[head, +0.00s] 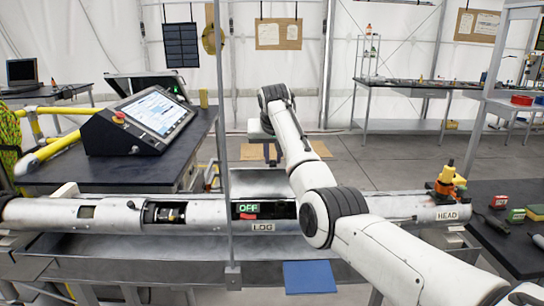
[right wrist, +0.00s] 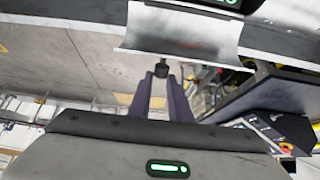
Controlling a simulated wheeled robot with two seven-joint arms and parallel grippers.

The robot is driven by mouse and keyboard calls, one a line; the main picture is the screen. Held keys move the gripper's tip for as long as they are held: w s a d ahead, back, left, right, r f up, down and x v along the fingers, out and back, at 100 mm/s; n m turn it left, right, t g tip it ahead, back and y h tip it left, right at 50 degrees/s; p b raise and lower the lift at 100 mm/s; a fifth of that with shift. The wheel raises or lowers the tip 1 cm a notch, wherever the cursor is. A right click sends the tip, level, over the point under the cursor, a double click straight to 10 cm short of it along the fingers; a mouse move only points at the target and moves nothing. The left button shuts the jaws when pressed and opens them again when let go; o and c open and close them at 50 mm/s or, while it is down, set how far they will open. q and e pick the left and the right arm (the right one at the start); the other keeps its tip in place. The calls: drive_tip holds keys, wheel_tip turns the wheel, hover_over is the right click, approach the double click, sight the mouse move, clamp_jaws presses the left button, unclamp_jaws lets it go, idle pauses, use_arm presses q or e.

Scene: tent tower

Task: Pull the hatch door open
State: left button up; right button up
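A long silver tube (head: 380,205) lies across the bench, with an opening labelled LOG. Inside the opening show a green OFF display (head: 249,208) and a red part. The hatch door (right wrist: 185,28), a curved metal panel, stands away from the opening, at the far side of the tube; a small black knob (right wrist: 161,70) sticks out from it. My right gripper (head: 271,155) is beyond the tube, its fingers parted. In the right wrist view, the knob shows between and just past the fingertips (right wrist: 161,78); I see no clear contact. My left gripper is not in view.
A thin grey upright post (head: 223,130) stands in front of the tube, left of the opening. A console with a screen (head: 153,110) stands on a dark table at the left. A yellow-orange fixture (head: 447,183) sits on the tube's HEAD end. A blue panel (head: 309,277) is below.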

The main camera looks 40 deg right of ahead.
drive_tip(key=o, duration=0.3)
drive_tip(key=shift+w+d+r, duration=0.2)
drive_tip(key=shift+d+r, duration=0.1)
drive_tip(key=shift+r, duration=0.15)
drive_tip(key=shift+o, duration=0.7)
drive_tip(key=shift+a+f, duration=0.1)
drive_tip(key=shift+f, duration=0.15)
drive_tip(key=b+v, duration=0.2)
drive_tip(key=v, duration=0.8)
drive_tip(key=shift+s+r, duration=0.15)
drive_tip(key=shift+s, duration=0.05)
